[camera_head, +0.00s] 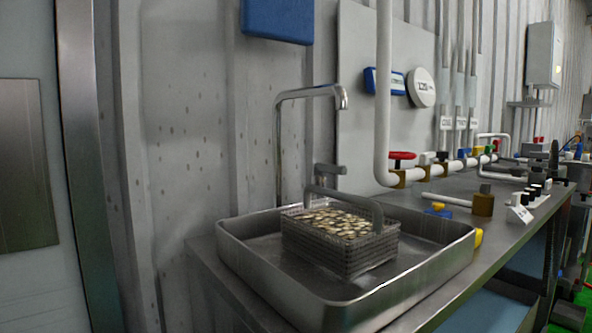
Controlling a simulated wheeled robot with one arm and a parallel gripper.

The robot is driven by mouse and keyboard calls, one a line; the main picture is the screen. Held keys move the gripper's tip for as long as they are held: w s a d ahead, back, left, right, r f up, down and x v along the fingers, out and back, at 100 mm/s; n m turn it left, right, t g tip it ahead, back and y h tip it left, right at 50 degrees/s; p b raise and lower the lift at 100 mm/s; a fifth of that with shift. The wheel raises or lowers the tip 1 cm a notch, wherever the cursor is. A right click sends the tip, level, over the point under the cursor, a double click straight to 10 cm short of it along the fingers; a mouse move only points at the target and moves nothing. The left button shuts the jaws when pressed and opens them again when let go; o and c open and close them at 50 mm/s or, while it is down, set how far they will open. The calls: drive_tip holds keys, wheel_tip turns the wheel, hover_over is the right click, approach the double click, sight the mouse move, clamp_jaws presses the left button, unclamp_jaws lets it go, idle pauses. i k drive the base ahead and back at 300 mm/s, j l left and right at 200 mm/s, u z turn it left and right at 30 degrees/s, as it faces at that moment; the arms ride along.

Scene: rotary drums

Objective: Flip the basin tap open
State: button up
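The basin tap (279,140) is a grey metal pipe that rises behind the basin and bends right, with its spout end pointing down over the basin. A short grey lever-like part (330,169) sits low beside the pipe, behind the basin's far rim; I cannot tell its exact setting. No water shows below the spout. The metal basin (400,305) stands on the bench. A mesh basket (335,254) with a raised handle sits in it, holding several pale, flat pieces (338,222). My gripper is not in view.
A blue box (277,18) hangs on the wall above the tap. A metal door post (85,150) stands at left.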

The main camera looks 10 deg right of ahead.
sight(319, 168)
drive_tip(key=k+j+z, duration=0.1)
drive_tip(key=j, duration=0.4)
drive_tip(key=k+j, duration=0.1)
drive_tip(key=j, duration=0.35)
drive_tip(key=k+j+z, duration=0.15)
drive_tip(key=j, duration=0.35)
